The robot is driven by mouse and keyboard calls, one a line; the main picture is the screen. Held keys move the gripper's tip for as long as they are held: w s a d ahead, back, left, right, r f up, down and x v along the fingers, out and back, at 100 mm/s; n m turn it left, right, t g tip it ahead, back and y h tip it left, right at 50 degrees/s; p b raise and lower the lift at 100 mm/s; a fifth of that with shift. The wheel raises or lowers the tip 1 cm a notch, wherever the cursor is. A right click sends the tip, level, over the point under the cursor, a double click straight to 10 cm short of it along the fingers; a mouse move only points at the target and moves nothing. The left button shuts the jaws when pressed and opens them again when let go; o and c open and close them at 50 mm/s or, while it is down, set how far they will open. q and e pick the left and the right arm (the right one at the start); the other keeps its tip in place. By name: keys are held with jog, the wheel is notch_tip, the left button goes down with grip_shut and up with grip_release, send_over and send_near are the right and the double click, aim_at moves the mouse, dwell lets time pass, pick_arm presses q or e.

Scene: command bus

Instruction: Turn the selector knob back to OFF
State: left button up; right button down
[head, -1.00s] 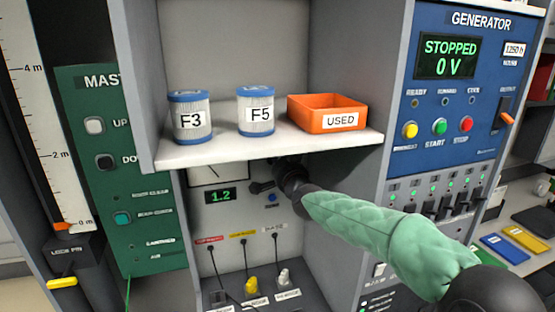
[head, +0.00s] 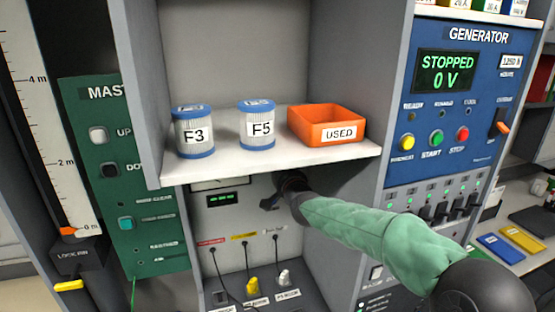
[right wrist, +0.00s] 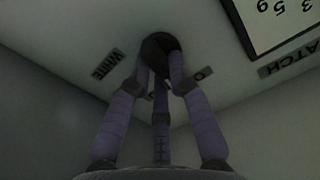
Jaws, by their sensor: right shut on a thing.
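The selector knob (right wrist: 158,44) is a dark round knob on the grey panel under the shelf, seen in the right wrist view. My right gripper (right wrist: 160,70) has its purple-grey fingers closed around it. A label reading WHITE (right wrist: 108,64) lies left of the knob, and another small label (right wrist: 203,74) is partly hidden by a finger. The knob's pointer setting cannot be read. In the head view my right gripper (head: 291,186) reaches below the shelf and hides the knob. The panel's small green display (head: 222,198) shows short, unclear marks. My left gripper is not in view.
The shelf (head: 270,162) overhangs the panel closely, carrying canisters F3 (head: 194,133) and F5 (head: 257,126) and the orange USED bin (head: 328,125). Below, cables and plugs (head: 252,285) stand out. The generator panel (head: 455,120) is at right, the green mast panel (head: 118,180) at left.

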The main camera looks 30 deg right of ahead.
jog(key=shift+n+p, duration=0.5)
jog(key=shift+n, duration=0.5)
jog(key=c, duration=1.1)
grip_release()
jog(key=shift+c, duration=0.2)
jog(key=shift+s+a, duration=0.1)
jog(key=shift+s, duration=0.05)
jog(key=v, duration=1.1)
jog(key=shift+s+a, duration=0.2)
jog(key=shift+s, duration=0.15)
